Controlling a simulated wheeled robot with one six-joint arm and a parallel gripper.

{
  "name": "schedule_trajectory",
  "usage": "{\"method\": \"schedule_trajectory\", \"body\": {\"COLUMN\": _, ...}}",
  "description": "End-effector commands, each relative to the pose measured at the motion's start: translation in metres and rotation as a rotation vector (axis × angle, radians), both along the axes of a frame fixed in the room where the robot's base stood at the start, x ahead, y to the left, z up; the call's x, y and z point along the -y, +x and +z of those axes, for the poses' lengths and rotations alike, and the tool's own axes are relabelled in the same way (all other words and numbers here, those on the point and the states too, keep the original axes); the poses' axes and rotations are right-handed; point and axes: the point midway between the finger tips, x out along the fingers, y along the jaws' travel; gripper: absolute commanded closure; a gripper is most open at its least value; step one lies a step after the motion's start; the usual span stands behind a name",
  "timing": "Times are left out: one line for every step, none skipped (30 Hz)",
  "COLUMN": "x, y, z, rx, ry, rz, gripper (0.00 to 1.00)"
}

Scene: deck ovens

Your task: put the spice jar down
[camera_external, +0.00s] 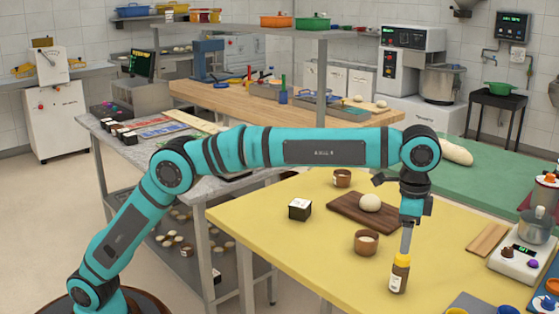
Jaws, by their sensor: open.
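The spice jar (399,276) has a yellow top and a brown body with a pale label. It stands upright on the yellow table (290,238), towards its front right part. My gripper (404,250) points straight down right over the jar, its fingers at the yellow top. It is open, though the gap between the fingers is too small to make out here. I cannot tell whether a finger touches the jar.
A brown bowl (366,243) stands close left of the jar. Behind are a dark board (350,216) with a dough ball (370,202), a small brown pot (342,178) and a black-and-white box (299,209). A scale (521,258) stands right. The table's front left is clear.

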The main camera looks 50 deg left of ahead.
Motion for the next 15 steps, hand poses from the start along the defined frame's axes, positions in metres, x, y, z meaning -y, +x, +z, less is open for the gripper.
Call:
{"method": "schedule_trajectory", "body": {"x": 0.001, "y": 0.000, "z": 0.006, "rx": 0.001, "ry": -0.002, "rz": 0.000, "gripper": 0.40}}
{"method": "schedule_trajectory", "body": {"x": 0.001, "y": 0.000, "z": 0.009, "rx": 0.001, "ry": -0.002, "rz": 0.000, "gripper": 0.40}}
{"method": "schedule_trajectory", "body": {"x": 0.000, "y": 0.000, "z": 0.013, "rx": 0.000, "ry": -0.001, "rz": 0.000, "gripper": 0.40}}
{"method": "schedule_trajectory", "body": {"x": 0.001, "y": 0.000, "z": 0.015, "rx": 0.000, "ry": -0.001, "rz": 0.000, "gripper": 0.40}}
{"method": "schedule_trajectory", "body": {"x": 0.001, "y": 0.000, "z": 0.016, "rx": 0.000, "ry": -0.001, "rz": 0.000, "gripper": 0.40}}
{"method": "schedule_trajectory", "body": {"x": 0.001, "y": 0.000, "z": 0.018, "rx": 0.000, "ry": -0.001, "rz": 0.000, "gripper": 0.40}}
{"method": "schedule_trajectory", "body": {"x": 0.000, "y": 0.000, "z": 0.019, "rx": 0.000, "ry": -0.001, "rz": 0.000, "gripper": 0.40}}
{"method": "schedule_trajectory", "body": {"x": 0.000, "y": 0.000, "z": 0.020, "rx": 0.000, "ry": 0.000, "rz": 0.000, "gripper": 0.40}}
{"method": "schedule_trajectory", "body": {"x": 0.000, "y": 0.000, "z": 0.021, "rx": 0.000, "ry": 0.000, "rz": 0.000, "gripper": 0.40}}
{"method": "schedule_trajectory", "body": {"x": 0.000, "y": 0.000, "z": 0.021, "rx": 0.000, "ry": 0.000, "rz": 0.000, "gripper": 0.40}}
{"method": "schedule_trajectory", "body": {"x": 0.000, "y": 0.000, "z": 0.021, "rx": 0.000, "ry": 0.000, "rz": 0.000, "gripper": 0.40}}
{"method": "schedule_trajectory", "body": {"x": 0.000, "y": 0.000, "z": 0.021, "rx": 0.000, "ry": 0.000, "rz": 0.000, "gripper": 0.40}}
{"method": "schedule_trajectory", "body": {"x": 0.000, "y": 0.000, "z": 0.021, "rx": 0.000, "ry": 0.000, "rz": 0.000, "gripper": 0.40}}
{"method": "schedule_trajectory", "body": {"x": 0.000, "y": 0.000, "z": 0.021, "rx": 0.000, "ry": 0.000, "rz": 0.000, "gripper": 0.40}}
{"method": "schedule_trajectory", "body": {"x": 0.000, "y": 0.000, "z": 0.021, "rx": 0.000, "ry": 0.000, "rz": 0.000, "gripper": 0.40}}
